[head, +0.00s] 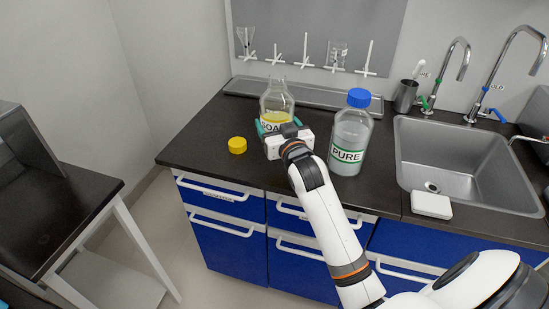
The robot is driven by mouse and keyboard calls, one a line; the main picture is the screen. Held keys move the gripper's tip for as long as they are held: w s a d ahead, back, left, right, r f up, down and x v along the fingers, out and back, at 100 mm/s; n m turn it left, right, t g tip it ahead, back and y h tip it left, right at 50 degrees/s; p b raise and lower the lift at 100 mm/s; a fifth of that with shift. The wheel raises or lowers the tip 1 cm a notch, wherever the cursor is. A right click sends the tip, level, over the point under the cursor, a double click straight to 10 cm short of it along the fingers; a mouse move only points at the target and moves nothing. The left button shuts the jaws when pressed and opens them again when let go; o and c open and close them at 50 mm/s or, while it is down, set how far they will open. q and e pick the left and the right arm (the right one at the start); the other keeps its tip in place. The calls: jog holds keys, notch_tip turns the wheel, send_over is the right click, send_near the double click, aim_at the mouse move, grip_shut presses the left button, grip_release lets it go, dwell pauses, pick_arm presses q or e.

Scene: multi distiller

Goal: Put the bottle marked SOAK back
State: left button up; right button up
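The SOAK bottle (276,103) is clear, with a yellow band and a partly hidden label. It is uncapped and looks upright at the back of the dark counter. My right gripper (278,127) is at its front, with teal fingers at both sides of the bottle. Whether the fingers press on it is not clear. The gripper hides the bottle's lower part, so I cannot tell whether it touches the counter. A yellow cap (237,145) lies on the counter to its left. My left gripper is not in view.
The PURE bottle (349,140), blue-capped, stands close to the right of my gripper. A sink (470,150) with taps is further right, with a white block (431,204) at its edge. A metal tray (310,94) and a glassware rack (310,66) are behind. The counter's left end is clear.

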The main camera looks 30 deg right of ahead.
jog(key=shift+w+d+r+h+b, duration=0.15)
jog(key=shift+w+d+r, duration=0.05)
jog(key=shift+w+d, duration=0.4)
jog(key=shift+w+d+r+h+b, duration=0.2)
jog(key=shift+w+d, duration=0.2)
jog(key=shift+w, duration=0.25)
notch_tip(320, 180, down, 5)
jog(key=shift+s+d+r, duration=0.1)
jog(key=shift+d, duration=0.05)
jog(key=shift+f+b, duration=0.35)
jog(key=shift+f, duration=2)
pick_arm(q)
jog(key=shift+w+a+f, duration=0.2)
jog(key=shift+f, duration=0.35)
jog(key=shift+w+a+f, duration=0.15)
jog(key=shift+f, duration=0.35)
pick_arm(e)
jog(key=o, duration=1.1)
jog(key=shift+f, duration=0.2)
jog(key=o, duration=0.4)
jog(key=shift+o, duration=0.2)
jog(key=shift+r, duration=0.15)
